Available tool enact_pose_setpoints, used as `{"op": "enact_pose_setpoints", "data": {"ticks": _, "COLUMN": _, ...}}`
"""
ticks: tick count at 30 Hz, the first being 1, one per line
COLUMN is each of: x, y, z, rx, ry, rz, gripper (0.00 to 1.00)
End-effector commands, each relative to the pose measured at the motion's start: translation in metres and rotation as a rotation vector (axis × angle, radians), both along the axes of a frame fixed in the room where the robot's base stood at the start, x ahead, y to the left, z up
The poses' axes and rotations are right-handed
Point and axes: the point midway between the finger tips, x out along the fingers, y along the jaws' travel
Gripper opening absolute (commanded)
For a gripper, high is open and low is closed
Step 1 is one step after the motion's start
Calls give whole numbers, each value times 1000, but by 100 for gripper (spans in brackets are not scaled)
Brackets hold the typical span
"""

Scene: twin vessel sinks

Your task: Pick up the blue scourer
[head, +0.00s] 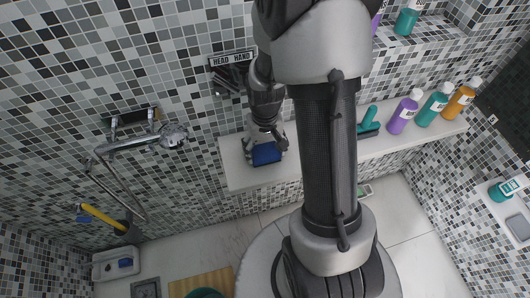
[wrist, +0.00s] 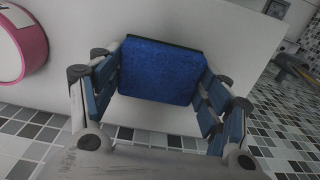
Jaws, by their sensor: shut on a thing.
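The blue scourer (wrist: 160,72) is a bright blue block with a thin dark layer along its far edge. In the wrist view it sits between the two fingers of my gripper (wrist: 160,95), whose pads press on its left and right sides. In the head view the scourer (head: 266,153) shows at the left end of the white ledge, just under my gripper (head: 264,138). I cannot tell whether it touches the ledge or is lifted off it.
The white ledge (head: 232,176) runs right, with a teal squeegee (head: 369,122) and purple (head: 403,114), teal (head: 432,106) and orange bottles (head: 459,100) on it. A pink-rimmed round thing (wrist: 24,40) is close at left in the wrist view. A shower mixer (head: 140,140) juts from the tiled wall.

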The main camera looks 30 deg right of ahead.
Motion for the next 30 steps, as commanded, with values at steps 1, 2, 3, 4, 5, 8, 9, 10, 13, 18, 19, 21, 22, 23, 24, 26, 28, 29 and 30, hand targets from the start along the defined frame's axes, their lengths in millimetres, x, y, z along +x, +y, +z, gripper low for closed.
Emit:
{"op": "enact_pose_setpoints", "data": {"ticks": 1, "x": 0, "y": 0, "z": 0, "rx": 0, "ry": 0, "rz": 0, "gripper": 58}}
{"op": "enact_pose_setpoints", "data": {"ticks": 2, "x": 0, "y": 0, "z": 0, "rx": 0, "ry": 0, "rz": 0, "gripper": 56}}
{"op": "enact_pose_setpoints", "data": {"ticks": 3, "x": 0, "y": 0, "z": 0, "rx": 0, "ry": 0, "rz": 0, "gripper": 53}}
{"op": "enact_pose_setpoints", "data": {"ticks": 4, "x": 0, "y": 0, "z": 0, "rx": 0, "ry": 0, "rz": 0, "gripper": 53}}
{"op": "enact_pose_setpoints", "data": {"ticks": 5, "x": 0, "y": 0, "z": 0, "rx": 0, "ry": 0, "rz": 0, "gripper": 53}}
{"op": "enact_pose_setpoints", "data": {"ticks": 8, "x": 0, "y": 0, "z": 0, "rx": 0, "ry": 0, "rz": 0, "gripper": 53}}
{"op": "enact_pose_setpoints", "data": {"ticks": 9, "x": 0, "y": 0, "z": 1, "rx": 0, "ry": 0, "rz": 0, "gripper": 53}}
{"op": "enact_pose_setpoints", "data": {"ticks": 10, "x": 0, "y": 0, "z": 1, "rx": 0, "ry": 0, "rz": 0, "gripper": 53}}
{"op": "enact_pose_setpoints", "data": {"ticks": 13, "x": 0, "y": 0, "z": 7, "rx": 0, "ry": -1, "rz": 0, "gripper": 53}}
{"op": "enact_pose_setpoints", "data": {"ticks": 18, "x": 1, "y": 0, "z": 29, "rx": -1, "ry": -4, "rz": 0, "gripper": 53}}
{"op": "enact_pose_setpoints", "data": {"ticks": 19, "x": 1, "y": 0, "z": 34, "rx": -1, "ry": -4, "rz": 0, "gripper": 53}}
{"op": "enact_pose_setpoints", "data": {"ticks": 21, "x": 1, "y": 0, "z": 51, "rx": -2, "ry": -6, "rz": 0, "gripper": 53}}
{"op": "enact_pose_setpoints", "data": {"ticks": 22, "x": 1, "y": 0, "z": 60, "rx": -2, "ry": -6, "rz": 0, "gripper": 53}}
{"op": "enact_pose_setpoints", "data": {"ticks": 23, "x": 1, "y": 0, "z": 68, "rx": -2, "ry": -6, "rz": 0, "gripper": 53}}
{"op": "enact_pose_setpoints", "data": {"ticks": 24, "x": 1, "y": 0, "z": 80, "rx": -2, "ry": -6, "rz": 0, "gripper": 53}}
{"op": "enact_pose_setpoints", "data": {"ticks": 26, "x": 1, "y": 0, "z": 99, "rx": -2, "ry": -6, "rz": 0, "gripper": 53}}
{"op": "enact_pose_setpoints", "data": {"ticks": 28, "x": 1, "y": 0, "z": 120, "rx": -2, "ry": -7, "rz": 0, "gripper": 53}}
{"op": "enact_pose_setpoints", "data": {"ticks": 29, "x": 1, "y": 0, "z": 129, "rx": -2, "ry": -7, "rz": 0, "gripper": 53}}
{"op": "enact_pose_setpoints", "data": {"ticks": 30, "x": 1, "y": 0, "z": 140, "rx": -2, "ry": -6, "rz": 0, "gripper": 53}}
